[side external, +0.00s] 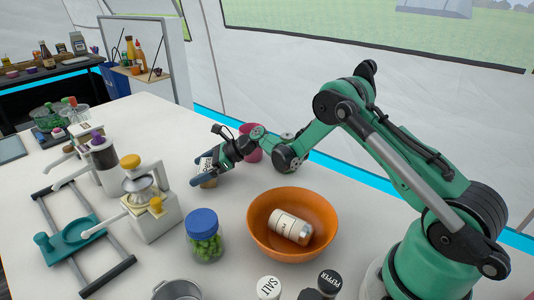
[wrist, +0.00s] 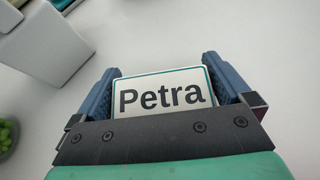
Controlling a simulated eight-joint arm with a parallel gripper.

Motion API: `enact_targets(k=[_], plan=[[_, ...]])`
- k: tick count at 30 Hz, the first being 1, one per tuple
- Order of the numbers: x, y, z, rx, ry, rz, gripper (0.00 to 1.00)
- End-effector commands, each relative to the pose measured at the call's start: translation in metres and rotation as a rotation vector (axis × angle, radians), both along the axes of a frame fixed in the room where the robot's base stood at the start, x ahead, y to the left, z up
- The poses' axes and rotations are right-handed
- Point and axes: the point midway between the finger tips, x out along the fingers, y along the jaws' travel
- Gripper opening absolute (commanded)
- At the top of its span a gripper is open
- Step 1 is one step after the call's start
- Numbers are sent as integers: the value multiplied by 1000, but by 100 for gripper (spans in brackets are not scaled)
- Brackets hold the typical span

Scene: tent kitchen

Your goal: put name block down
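The name block (wrist: 160,92) is a white plate with a teal border and the black word "Petra". In the wrist view it sits between the two blue fingers of my gripper (wrist: 160,66), which are closed against its sides. In the side view my gripper (side external: 208,168) points down at the middle of the white table (side external: 165,118), with the block (side external: 207,166) between its fingers. The block's lower edge is close to the table top. I cannot tell whether it touches.
An orange bowl (side external: 262,243) holding a white labelled jar (side external: 287,226) stands to the right. A blue-lidded jar (side external: 204,240) stands in front, and a white juicer-like device (side external: 150,205) at left. A pink cup (side external: 251,146) is behind my gripper.

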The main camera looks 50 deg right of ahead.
Motion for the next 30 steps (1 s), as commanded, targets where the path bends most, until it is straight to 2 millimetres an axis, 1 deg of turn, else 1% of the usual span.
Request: enact_targets(k=[6, 9, 11, 14, 17, 21, 24, 27, 30], plan=[[0, 0, 1, 0, 0, 0, 100], [-1, -1, 4, 0, 0, 0, 100], [-5, -6, 8, 0, 0, -1, 100], [-17, -18, 17, 0, 0, -4, 100], [-33, -34, 29, -1, 1, -4, 100], [-32, -31, 56, 0, 0, 0, 100], [-32, -31, 73, 0, 0, 0, 100], [-31, -31, 86, 0, 0, 0, 100], [-31, -31, 94, -3, -1, 1, 100]])
